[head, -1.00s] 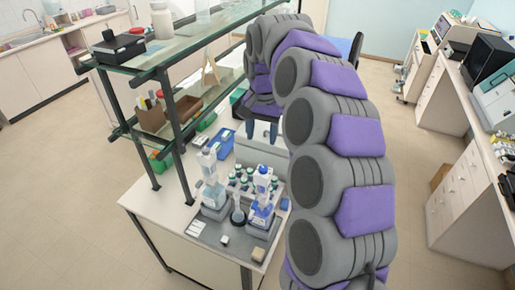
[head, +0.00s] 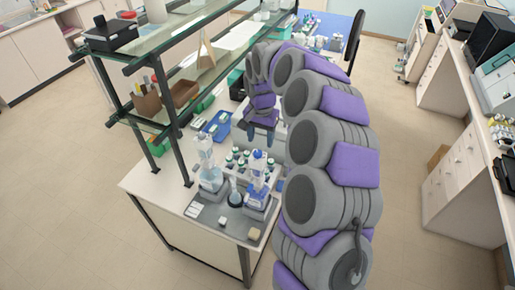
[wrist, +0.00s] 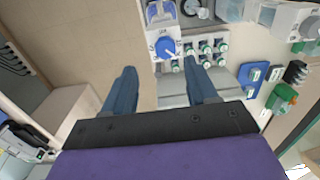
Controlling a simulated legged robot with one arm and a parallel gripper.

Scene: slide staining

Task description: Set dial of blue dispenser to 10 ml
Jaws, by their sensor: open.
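The blue dispenser (head: 257,180) stands upright on the grey tray at the near end of the bench. In the wrist view its blue round dial (wrist: 166,47) faces me, on a white plate with markings too small to read. My gripper (head: 262,135) hangs over the bench behind the small bottles, beyond the dispenser. In the wrist view my gripper (wrist: 165,85) is open and empty, its two dark blue fingers apart. The dial lies ahead of the fingers, between their lines, and nothing touches it. A second, paler dispenser (head: 210,170) stands left of the blue one.
A small flask (head: 234,193) stands between the two dispensers. Shelf posts (head: 170,120) rise along the bench's left side. A blue tray (head: 218,125) lies further back.

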